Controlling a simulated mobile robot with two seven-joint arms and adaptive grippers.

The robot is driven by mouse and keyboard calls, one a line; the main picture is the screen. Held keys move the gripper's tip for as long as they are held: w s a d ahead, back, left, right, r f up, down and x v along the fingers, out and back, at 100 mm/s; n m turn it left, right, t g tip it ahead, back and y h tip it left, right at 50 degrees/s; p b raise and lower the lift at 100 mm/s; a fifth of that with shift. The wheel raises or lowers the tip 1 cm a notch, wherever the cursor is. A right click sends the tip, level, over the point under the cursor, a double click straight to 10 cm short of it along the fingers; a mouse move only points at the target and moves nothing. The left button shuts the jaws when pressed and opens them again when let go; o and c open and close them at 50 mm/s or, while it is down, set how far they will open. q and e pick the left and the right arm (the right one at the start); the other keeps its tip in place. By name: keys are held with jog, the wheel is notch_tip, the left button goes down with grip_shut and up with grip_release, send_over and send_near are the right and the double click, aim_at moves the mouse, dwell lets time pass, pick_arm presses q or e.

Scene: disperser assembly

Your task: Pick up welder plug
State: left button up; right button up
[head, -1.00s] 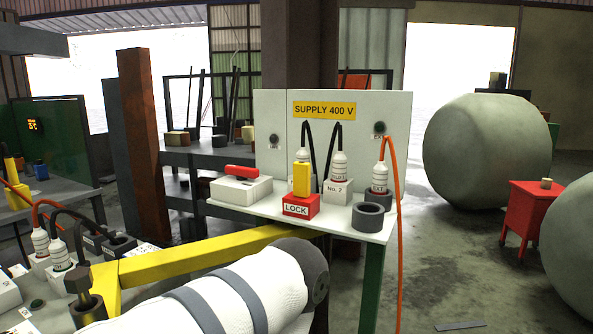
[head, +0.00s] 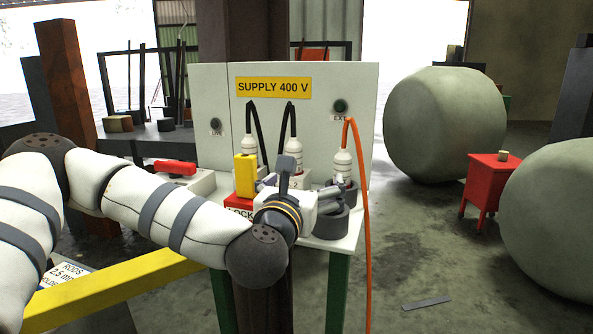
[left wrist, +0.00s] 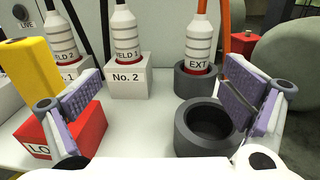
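Three white plugs stand upright at the panel. The WELD 2 plug (left wrist: 60,38) is in the No. 1 block, partly hidden by a yellow block. The WELD 1 plug (left wrist: 125,40) is in the No. 2 block (left wrist: 128,81). The EXT plug (left wrist: 198,45), with an orange cable, stands in a dark ring. My left gripper (left wrist: 165,103) is open and empty, its fingers wide apart in front of the No. 2 block, touching no plug. In the head view, my left gripper (head: 302,186) is over the supply table and hides part of the blocks. My right gripper is not seen.
A red LOCK box (left wrist: 75,135) with the yellow block (left wrist: 33,70) stands at the left finger. An empty dark ring (left wrist: 205,145) stands by the right finger. The orange cable (head: 363,220) hangs down the table's right side. The supply panel (head: 290,130) rises behind.

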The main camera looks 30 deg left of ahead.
aim_at(293, 148)
pick_arm(q)
jog(key=a+y, duration=0.1)
jog(key=a, duration=0.1)
jog(key=w+a+n, duration=0.1)
jog(key=a, duration=0.1)
jog(key=w+a+r+n+y, duration=0.1)
jog(key=a, duration=0.1)
jog(key=shift+w+r+y, duration=0.1)
jog(key=shift+w+y, duration=0.1)
jog(key=shift+y, duration=0.1)
jog(key=shift+c, duration=0.8)
jog(key=x, duration=0.8)
jog(key=shift+w+d+f+b, duration=0.35)
jog(key=shift+f+b, duration=0.05)
grip_shut()
